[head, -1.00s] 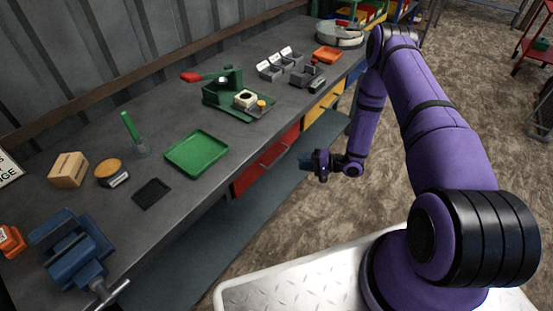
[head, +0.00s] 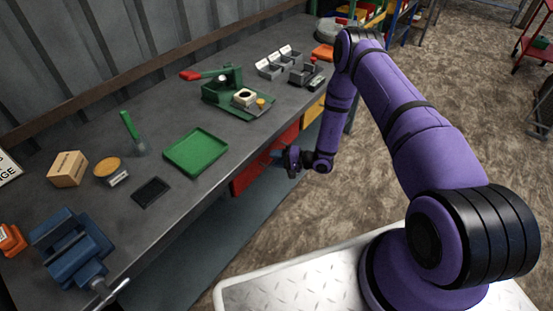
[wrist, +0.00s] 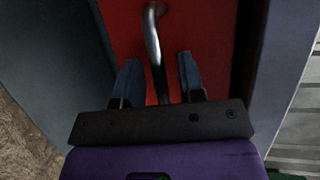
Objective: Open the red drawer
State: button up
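The red drawer (head: 246,178) is in the front of the workbench, below the tabletop, and looks closed. In the wrist view the red drawer front (wrist: 200,25) fills the middle. Its metal bar handle (wrist: 153,45) runs down the picture and passes between my two fingers. My gripper (wrist: 157,75) is open, with one blue-grey finger on each side of the handle and gaps showing. The lower end of the handle is hidden behind the gripper body. In the head view my gripper (head: 282,156) is in front of the drawer and hides part of it.
A yellow drawer (head: 313,112) is to the right of the red one. The workbench top (head: 120,240) holds a green tray (head: 196,151), a blue vise (head: 70,245) and a green press (head: 225,90). The floor (head: 385,180) in front of the bench is clear.

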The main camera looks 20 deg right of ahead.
grip_shut()
jog(key=s+d, duration=0.8)
jog(key=s, duration=0.2)
jog(key=s+d, duration=0.7)
jog(key=s, duration=0.4)
jog(key=shift+s+d, duration=0.3)
jog(key=shift+d, duration=0.05)
grip_release()
jog(key=shift+d, duration=0.1)
